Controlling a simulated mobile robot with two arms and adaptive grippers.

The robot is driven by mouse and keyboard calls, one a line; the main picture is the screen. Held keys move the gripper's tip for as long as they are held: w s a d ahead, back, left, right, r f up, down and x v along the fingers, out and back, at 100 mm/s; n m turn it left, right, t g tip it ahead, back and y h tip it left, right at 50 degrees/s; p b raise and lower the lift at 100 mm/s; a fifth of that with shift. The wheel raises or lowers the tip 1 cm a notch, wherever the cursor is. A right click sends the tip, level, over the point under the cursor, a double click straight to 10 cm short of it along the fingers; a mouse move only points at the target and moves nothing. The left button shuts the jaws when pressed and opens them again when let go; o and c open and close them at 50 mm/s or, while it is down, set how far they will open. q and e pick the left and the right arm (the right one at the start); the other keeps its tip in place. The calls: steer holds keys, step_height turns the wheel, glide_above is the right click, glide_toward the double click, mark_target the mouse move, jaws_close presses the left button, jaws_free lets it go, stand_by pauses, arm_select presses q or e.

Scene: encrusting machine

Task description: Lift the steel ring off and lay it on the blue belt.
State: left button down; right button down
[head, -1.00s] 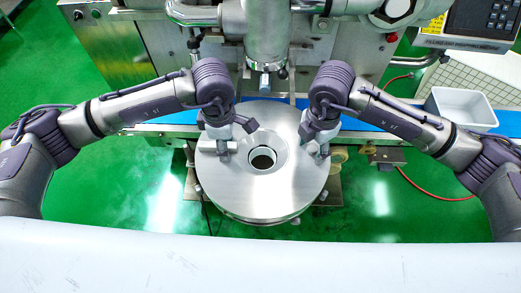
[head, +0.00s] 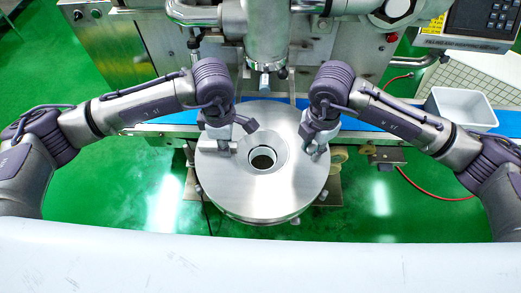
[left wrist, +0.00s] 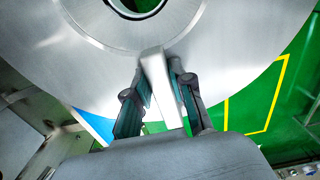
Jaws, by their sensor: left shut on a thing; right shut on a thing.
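The steel ring (head: 262,192) is a broad, flat, shiny disc with a round hole in its middle, below the machine's nozzle in the head view. It also fills the top of the left wrist view (left wrist: 95,28). My left gripper (head: 224,146) is shut on a bar-shaped handle (left wrist: 157,72) at the ring's left side; one finger lies on each side of the bar. My right gripper (head: 315,148) is shut at the ring's right side, its grip partly hidden by the hand. The blue belt (head: 370,114) runs behind the ring. I cannot tell whether the ring is raised.
The machine's steel nozzle (head: 266,45) stands close behind the ring. A control panel (head: 482,20) is at the upper right. A red hose (head: 425,192) lies on the green floor. A pale surface (head: 250,262) crosses the front.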

arm_select(q)
steer(key=shift+r, duration=0.15)
arm_select(e)
steer(key=shift+r, duration=0.2)
